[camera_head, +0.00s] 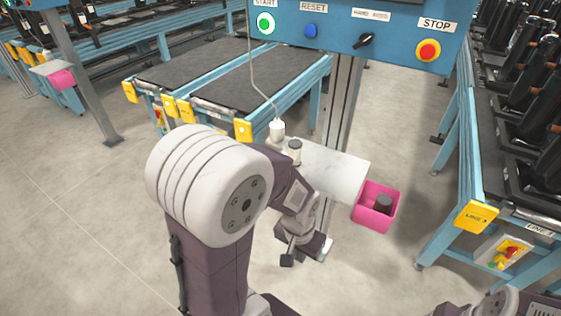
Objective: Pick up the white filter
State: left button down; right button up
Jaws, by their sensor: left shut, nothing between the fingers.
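A short whitish cylinder with a grey top (294,152), which looks like the white filter, stands upright at the left part of a small white shelf (340,175) under the control panel. My left arm hides its lower part. My left gripper (306,252) hangs below and in front of the shelf, pointing down toward the floor. It is shut and empty, apart from the cylinder. My right gripper is out of view; only a bit of my right arm shows at the bottom right.
A white piece (277,129) at the end of a cable stands behind the cylinder. A pink bin (374,218) holding a dark cylinder (384,204) is right of the shelf. The blue control panel (385,40) is above on a post. Conveyors (470,160) stand right and behind.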

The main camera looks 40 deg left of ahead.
aim_at(296, 146)
jog(key=u, duration=1.1)
